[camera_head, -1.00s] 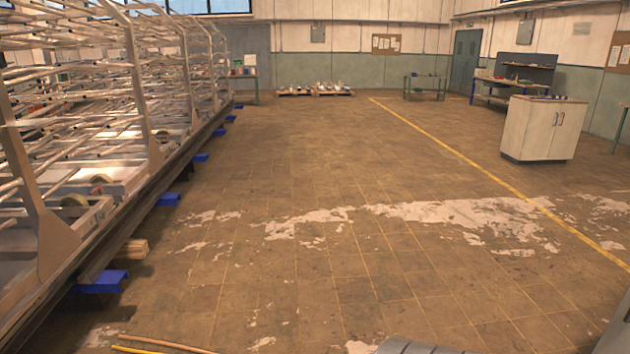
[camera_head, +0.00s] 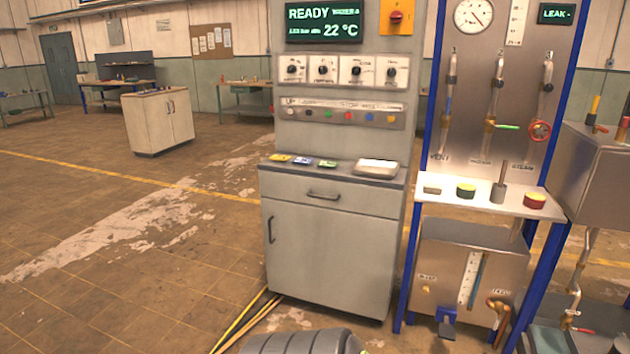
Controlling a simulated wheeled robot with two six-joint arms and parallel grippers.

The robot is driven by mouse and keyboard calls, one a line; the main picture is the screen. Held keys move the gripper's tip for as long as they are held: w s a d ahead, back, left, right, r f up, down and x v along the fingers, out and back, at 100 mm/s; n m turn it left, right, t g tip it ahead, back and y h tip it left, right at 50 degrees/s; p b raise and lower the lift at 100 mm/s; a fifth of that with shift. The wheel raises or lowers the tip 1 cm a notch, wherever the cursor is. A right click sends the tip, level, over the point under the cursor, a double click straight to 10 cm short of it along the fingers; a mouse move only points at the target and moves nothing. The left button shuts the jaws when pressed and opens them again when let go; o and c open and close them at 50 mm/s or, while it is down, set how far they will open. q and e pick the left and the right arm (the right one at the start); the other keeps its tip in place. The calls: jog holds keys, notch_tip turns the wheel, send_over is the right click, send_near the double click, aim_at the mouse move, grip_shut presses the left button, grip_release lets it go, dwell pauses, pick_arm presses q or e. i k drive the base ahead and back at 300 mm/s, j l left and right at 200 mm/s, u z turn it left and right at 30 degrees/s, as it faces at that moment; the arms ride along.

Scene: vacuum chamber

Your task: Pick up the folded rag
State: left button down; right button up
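I cannot make out a folded rag for certain. A flat, pale, rectangular item (camera_head: 377,168) lies on the right end of the grey control cabinet's ledge (camera_head: 340,177); I cannot tell whether it is cloth or a pad. A teal, cloth-like patch (camera_head: 553,340) shows low at the bottom right, partly cut off by the frame edge. Neither of my grippers is in view.
A steel box (camera_head: 605,175) stands at far right. Yellow hoses (camera_head: 243,320) lie by the cabinet's foot.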

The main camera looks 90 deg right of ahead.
aim_at(430, 188)
jog(key=z, duration=3.45)
jog(key=i+j, duration=0.1)
jog(key=i, duration=0.2)
